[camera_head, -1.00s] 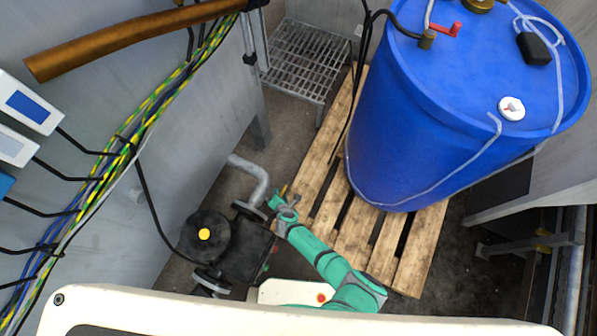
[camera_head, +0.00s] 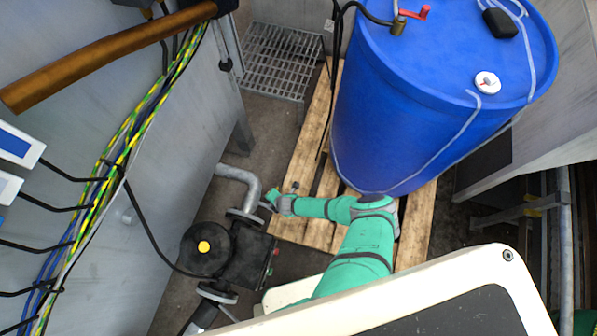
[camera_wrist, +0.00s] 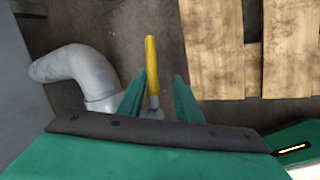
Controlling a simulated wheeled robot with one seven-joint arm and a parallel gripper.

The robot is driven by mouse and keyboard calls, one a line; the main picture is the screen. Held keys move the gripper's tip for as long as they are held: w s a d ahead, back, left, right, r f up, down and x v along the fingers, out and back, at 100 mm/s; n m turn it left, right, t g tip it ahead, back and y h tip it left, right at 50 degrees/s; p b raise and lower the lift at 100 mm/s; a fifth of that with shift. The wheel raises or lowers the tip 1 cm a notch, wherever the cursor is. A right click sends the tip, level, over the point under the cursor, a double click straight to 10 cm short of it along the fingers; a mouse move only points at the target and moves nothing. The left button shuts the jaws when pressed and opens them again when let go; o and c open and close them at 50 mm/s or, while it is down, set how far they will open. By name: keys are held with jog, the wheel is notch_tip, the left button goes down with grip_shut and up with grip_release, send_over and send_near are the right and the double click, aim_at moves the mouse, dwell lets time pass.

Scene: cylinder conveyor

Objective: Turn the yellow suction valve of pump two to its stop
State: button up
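The yellow valve handle (camera_wrist: 151,58) shows in the wrist view as a thin bar, running nearly straight up the picture from a grey metal fitting (camera_wrist: 152,113). My gripper (camera_wrist: 159,75) is open, with one green finger on each side of the handle's lower part. The handle is closer to the left finger, and a gap shows on the right. In the head view my gripper (camera_head: 271,199) is low beside the grey pipe's flange. The handle cannot be made out there. The black pump (camera_head: 204,262) with a yellow cap stands just left of it. No pump number is readable.
A grey bent pipe (camera_head: 240,178) rises beside the gripper; it also shows in the wrist view (camera_wrist: 72,68). A wooden pallet (camera_head: 300,229) carries a large blue drum (camera_head: 400,120) close to my arm. A grey wall and cables (camera_head: 120,155) stand on the left.

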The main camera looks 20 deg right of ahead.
jog(key=shift+r, duration=0.25)
jog(key=s+d+r+m+t+y, duration=0.1)
jog(key=s+d+r+m, duration=0.2)
jog(key=s+r, duration=0.7)
jog(key=s+d+r+m+t+y, duration=0.1)
jog(key=s+d+r+m, duration=0.3)
jog(key=s+r, duration=0.6)
jog(key=shift+s+d+r+m, duration=0.15)
jog(key=shift+s+r+m, duration=0.3)
jog(key=shift+m, duration=0.65)
